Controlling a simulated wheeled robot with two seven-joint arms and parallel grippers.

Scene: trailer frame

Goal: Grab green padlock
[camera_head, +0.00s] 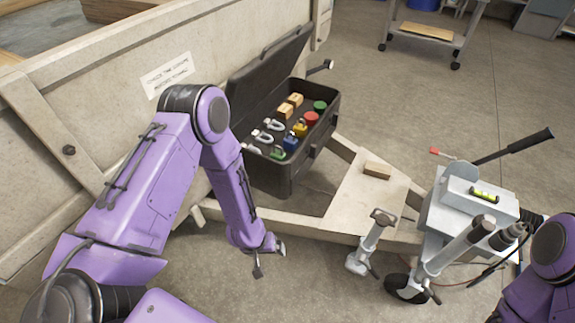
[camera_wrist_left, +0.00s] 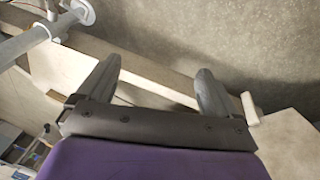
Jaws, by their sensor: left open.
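The green padlock (camera_head: 277,153) lies at the near end of the open black toolbox (camera_head: 285,180), beside a blue padlock (camera_head: 291,142). A yellow padlock (camera_head: 300,129) sits farther along the same row. My left gripper (camera_head: 268,263) is open and empty, low in front of the toolbox and outside it. In the left wrist view its two fingers (camera_wrist_left: 158,88) are spread, with only the wooden frame and floor behind them. My right arm shows at the lower right edge of the head view, but its gripper is out of frame.
The toolbox also holds silver shackles (camera_head: 273,124), red (camera_head: 311,117) and green round items (camera_head: 320,105), and wooden blocks (camera_head: 290,103). Its lid (camera_head: 262,75) leans open against the trailer wall (camera_head: 100,70). A trailer jack (camera_head: 465,210) stands right. A wooden block (camera_head: 377,170) lies on the frame.

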